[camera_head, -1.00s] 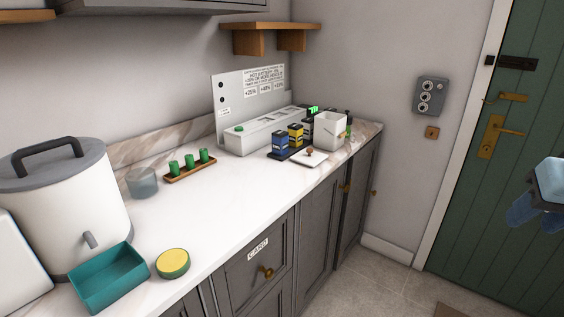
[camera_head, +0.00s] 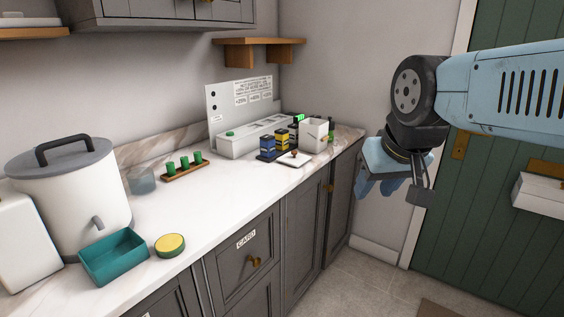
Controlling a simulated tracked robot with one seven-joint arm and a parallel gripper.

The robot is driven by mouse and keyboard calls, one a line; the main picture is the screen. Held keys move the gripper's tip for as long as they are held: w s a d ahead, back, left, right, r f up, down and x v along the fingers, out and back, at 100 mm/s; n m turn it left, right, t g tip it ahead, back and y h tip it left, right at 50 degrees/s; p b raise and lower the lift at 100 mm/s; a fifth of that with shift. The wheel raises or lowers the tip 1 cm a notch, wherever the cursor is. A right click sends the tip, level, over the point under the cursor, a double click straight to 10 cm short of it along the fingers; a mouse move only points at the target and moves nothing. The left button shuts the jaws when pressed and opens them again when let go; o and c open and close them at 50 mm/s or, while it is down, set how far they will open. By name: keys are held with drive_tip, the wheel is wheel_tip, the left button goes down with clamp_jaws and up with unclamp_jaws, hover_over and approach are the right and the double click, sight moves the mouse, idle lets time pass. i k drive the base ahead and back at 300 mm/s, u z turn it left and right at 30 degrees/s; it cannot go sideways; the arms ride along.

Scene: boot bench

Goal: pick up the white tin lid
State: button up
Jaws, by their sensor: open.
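The white tin lid (camera_head: 294,159) is a flat white square with a small brown knob. It lies on the worktop near the front edge, in front of a few dark, blue and yellow tins (camera_head: 267,146). A white open box (camera_head: 313,134) stands just behind it to the right. My gripper (camera_head: 378,188) is open and appears empty, hanging from my light-blue arm right of the worktop. It is clear of the lid, to its right in the picture. Its fingertips are small and partly overlapped, so their gap is hard to see.
A long grey-white trough (camera_head: 240,143) lies behind the tins. A shelf (camera_head: 262,44) hangs above.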

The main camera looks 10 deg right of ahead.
sight(293, 159)
drive_tip(key=u, duration=0.1)
drive_tip(key=i, duration=1)
drive_tip(key=z, duration=0.1)
